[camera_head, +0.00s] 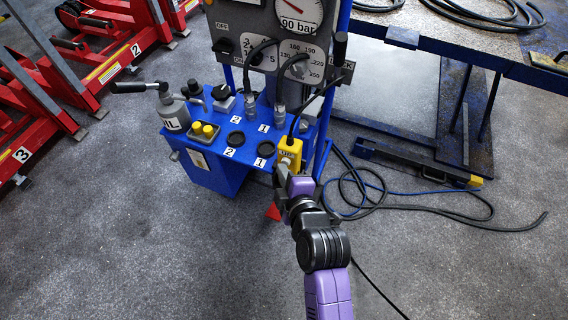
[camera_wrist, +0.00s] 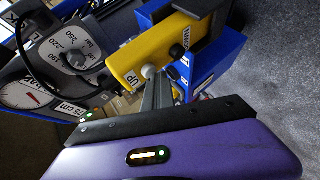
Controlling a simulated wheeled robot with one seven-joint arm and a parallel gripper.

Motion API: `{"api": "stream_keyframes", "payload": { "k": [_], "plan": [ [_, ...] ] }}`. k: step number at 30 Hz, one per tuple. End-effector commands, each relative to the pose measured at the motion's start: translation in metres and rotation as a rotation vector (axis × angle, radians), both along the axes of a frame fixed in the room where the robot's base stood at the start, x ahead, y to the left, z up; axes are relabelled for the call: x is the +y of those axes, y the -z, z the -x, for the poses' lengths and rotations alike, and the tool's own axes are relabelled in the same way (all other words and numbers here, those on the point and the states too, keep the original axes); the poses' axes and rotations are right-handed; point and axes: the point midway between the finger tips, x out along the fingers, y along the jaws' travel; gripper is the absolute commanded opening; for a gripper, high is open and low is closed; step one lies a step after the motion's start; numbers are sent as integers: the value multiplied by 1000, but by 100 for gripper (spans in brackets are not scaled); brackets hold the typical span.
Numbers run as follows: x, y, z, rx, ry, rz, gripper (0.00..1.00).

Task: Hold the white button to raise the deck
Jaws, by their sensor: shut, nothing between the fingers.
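A yellow push-button box (camera_head: 289,150) is at the right front edge of the blue hydraulic cart (camera_head: 215,170). I cannot tell which structure is the deck.
The cart carries a pressure gauge (camera_head: 298,12) reading near 90 bar, yellow knobs (camera_head: 203,130), a grey bottle (camera_head: 172,110) and hoses. Red jacks (camera_head: 105,70) stand at left. A blue-framed table (camera_head: 470,50) stands at right. Black hoses (camera_head: 440,205) lie on the floor. Front floor is mostly clear.

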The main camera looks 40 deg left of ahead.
Motion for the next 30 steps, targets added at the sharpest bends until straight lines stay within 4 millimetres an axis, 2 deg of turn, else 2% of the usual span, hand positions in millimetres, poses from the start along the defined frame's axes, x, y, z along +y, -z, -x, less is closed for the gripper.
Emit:
{"api": "stream_keyframes", "payload": {
  "k": [8, 20, 30],
  "plan": [
    [-1, -1, 1, -1, 1, -1, 0],
    [-5, -1, 18, 0, 1, 0, 0],
    [-5, 0, 20, 0, 0, 0, 0]
  ]
}}
